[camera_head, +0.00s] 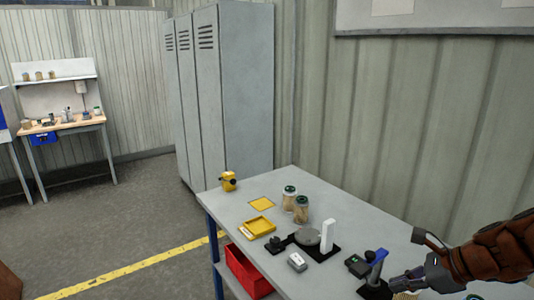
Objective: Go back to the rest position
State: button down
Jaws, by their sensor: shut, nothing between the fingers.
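My gripper (408,281) is at the lower right, at the end of my dark reddish-brown arm. It is shut and empty, over the right part of the grey table (340,212). It is close to a blue-topped stand (376,258); I cannot tell whether they touch.
A yellow tray (257,228), a yellow flat square (262,203) and a yellow device (228,181) are on the table's left part. A small grey box (297,262) lies near the front edge. A red bin (247,274) is below. Grey lockers (232,95) stand behind. The floor at left is open.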

jog(key=s+a+f+n+g+h, duration=0.2)
jog(key=s+a+n+g, duration=0.3)
jog(key=s+a+n, duration=0.7)
jog(key=s+a+f+n+g+h, duration=0.1)
jog(key=s+n+h, duration=0.3)
jog(key=s+n, duration=0.6)
jog(key=shift+s+a+f+n+g, duration=0.2)
jog(key=shift+s+f+n+g, duration=0.25)
jog(key=shift+n, duration=0.45)
jog(key=shift+w+d, duration=0.1)
jog(key=shift+d, duration=0.05)
